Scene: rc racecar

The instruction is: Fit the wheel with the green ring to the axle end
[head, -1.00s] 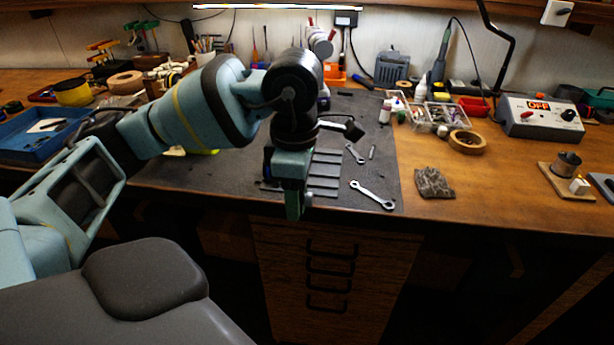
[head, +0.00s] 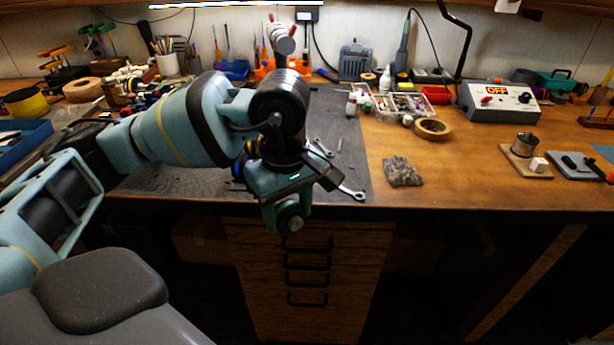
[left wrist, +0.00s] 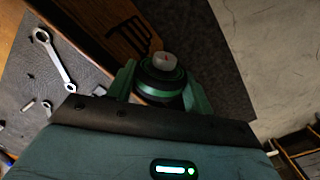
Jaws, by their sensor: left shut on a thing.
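My left gripper (left wrist: 161,84) is shut on a dark wheel (left wrist: 150,84) with a green ring and a pale hub. In the head view the gripper (head: 287,212) is in front of the bench's front edge, above the drawers, and the wheel (head: 295,223) faces outward between its fingers. A car with an axle end cannot be made out. Small blue and yellow parts (head: 241,160) show behind my left wrist, mostly hidden. My right gripper is not in view.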

